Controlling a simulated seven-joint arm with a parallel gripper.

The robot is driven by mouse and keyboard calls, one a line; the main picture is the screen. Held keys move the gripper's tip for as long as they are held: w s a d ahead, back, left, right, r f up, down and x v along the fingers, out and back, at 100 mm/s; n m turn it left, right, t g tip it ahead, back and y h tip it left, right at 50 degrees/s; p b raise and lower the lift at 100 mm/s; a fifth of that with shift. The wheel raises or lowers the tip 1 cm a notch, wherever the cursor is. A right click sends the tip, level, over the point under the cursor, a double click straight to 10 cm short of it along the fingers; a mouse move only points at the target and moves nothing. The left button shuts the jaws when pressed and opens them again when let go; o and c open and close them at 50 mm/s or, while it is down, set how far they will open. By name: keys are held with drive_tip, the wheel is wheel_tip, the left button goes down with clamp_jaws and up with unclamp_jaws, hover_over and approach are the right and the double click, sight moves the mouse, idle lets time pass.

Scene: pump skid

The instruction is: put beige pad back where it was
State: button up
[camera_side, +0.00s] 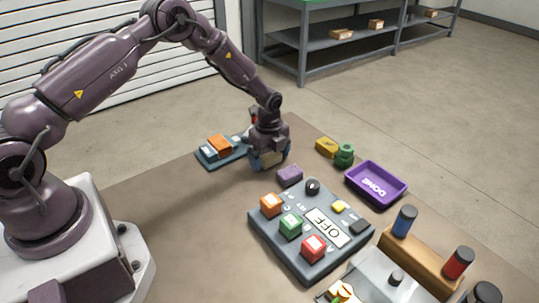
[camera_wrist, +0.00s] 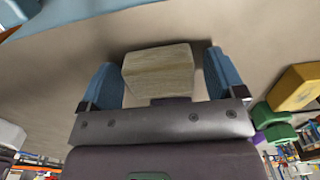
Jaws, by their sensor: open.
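The beige pad (camera_wrist: 158,72) is a block with a pale, wood-like face, seen between the two blue fingers of my open gripper (camera_wrist: 160,80) in the wrist view. A narrow gap shows at its right side; at its left side the finger looks very close, and I cannot tell whether it touches. In the side view my gripper (camera_side: 269,160) is low over the brown table, and the beige pad (camera_side: 267,160) shows partly between its fingers. The pad's underside is hidden. A slate-blue plate (camera_side: 206,158) carrying an orange block (camera_side: 220,145) lies just left of my gripper.
A purple block (camera_side: 289,175) lies close to the right of my gripper. The control panel (camera_side: 262,238) reading OFF is in front. A yellow block (camera_side: 326,147), green part (camera_side: 344,155) and purple DONE tray (camera_side: 400,196) stand to the right. The left table area is clear.

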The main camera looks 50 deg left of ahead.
drive_tip(key=shift+r, duration=0.1)
wheel_tip(320, 180, up, 12)
wheel_tip(320, 180, up, 11)
drive_tip(key=n+t, duration=0.1)
drive_tip(key=n, duration=0.3)
hover_over(269, 154)
drive_tip(key=s+d, duration=0.3)
drive_tip(key=s, duration=0.1)
drive_tip(key=s+d+r+n+t+y, duration=0.1)
drive_tip(key=s+d+r+n+t, duration=0.25)
drive_tip(key=s+r+n, duration=0.8)
drive_tip(key=s+d+n+t+h, duration=0.1)
drive_tip(key=s+n, duration=0.1)
drive_tip(key=s, duration=1.1)
drive_tip(key=shift+d+r, duration=0.15)
drive_tip(key=shift+d, duration=0.15)
drive_tip(key=shift+n, duration=0.25)
